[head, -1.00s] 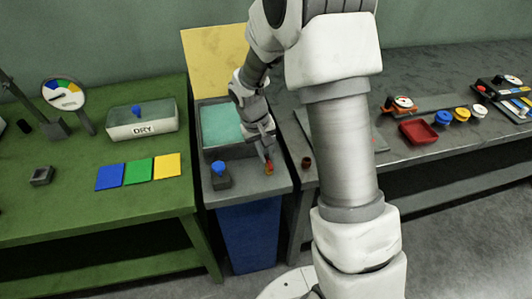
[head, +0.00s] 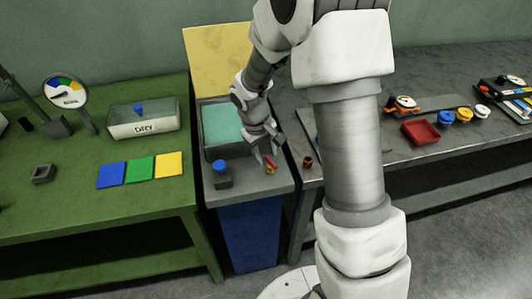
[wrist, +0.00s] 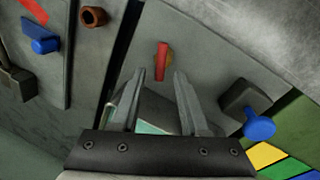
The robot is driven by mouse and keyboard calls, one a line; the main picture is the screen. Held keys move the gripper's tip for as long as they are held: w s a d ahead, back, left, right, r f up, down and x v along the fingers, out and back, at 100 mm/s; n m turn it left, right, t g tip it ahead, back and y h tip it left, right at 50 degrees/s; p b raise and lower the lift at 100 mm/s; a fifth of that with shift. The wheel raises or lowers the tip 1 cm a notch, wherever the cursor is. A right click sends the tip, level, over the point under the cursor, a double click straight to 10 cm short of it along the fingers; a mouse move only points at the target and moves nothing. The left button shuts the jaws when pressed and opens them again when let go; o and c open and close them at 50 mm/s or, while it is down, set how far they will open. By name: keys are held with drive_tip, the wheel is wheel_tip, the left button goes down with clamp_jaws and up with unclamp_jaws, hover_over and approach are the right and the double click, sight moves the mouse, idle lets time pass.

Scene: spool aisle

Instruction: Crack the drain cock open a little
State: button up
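The drain cock (head: 269,169) is a small brass-coloured fitting with a red handle. It sits on the grey top at the front of the basin stand. In the wrist view its red handle (wrist: 162,62) lies just beyond my fingertips, roughly in line with the gap between them. In the head view the handle looks slanted. My gripper (head: 268,151) is pitched down close behind the cock. In the wrist view its two fingers (wrist: 156,74) are apart with nothing held between them. I see no contact with the handle.
A blue knob on a dark block (head: 221,174) stands left of the cock. A brown cup (head: 308,162) stands to the right. Behind is the teal-filled basin (head: 222,130). The green bench (head: 60,215) holds a box marked DRY (head: 142,127) and coloured cards.

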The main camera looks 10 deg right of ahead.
drive_tip(key=s+a+r+p, duration=0.1)
drive_tip(key=a+r+p, duration=0.1)
drive_tip(key=r, duration=1.5)
drive_tip(key=shift+s+a, duration=0.15)
drive_tip(key=shift+a, duration=0.45)
drive_tip(key=shift+r, duration=0.1)
drive_tip(key=s+d+r+m+t, duration=0.1)
drive_tip(key=s+r, duration=0.2)
drive_tip(key=s, duration=0.3)
drive_tip(key=s+d+r+m+t+y+p, duration=0.1)
drive_tip(key=s+r+t, duration=0.1)
drive_tip(key=s+r, duration=0.2)
drive_tip(key=s+d+r+m+t+y, duration=0.1)
drive_tip(key=s+d+r+m, duration=0.1)
drive_tip(key=s, duration=0.8)
drive_tip(key=shift+s+r+t, duration=0.25)
drive_tip(key=shift+r+t, duration=0.15)
drive_tip(key=shift+r, duration=0.25)
drive_tip(key=shift+d, duration=0.1)
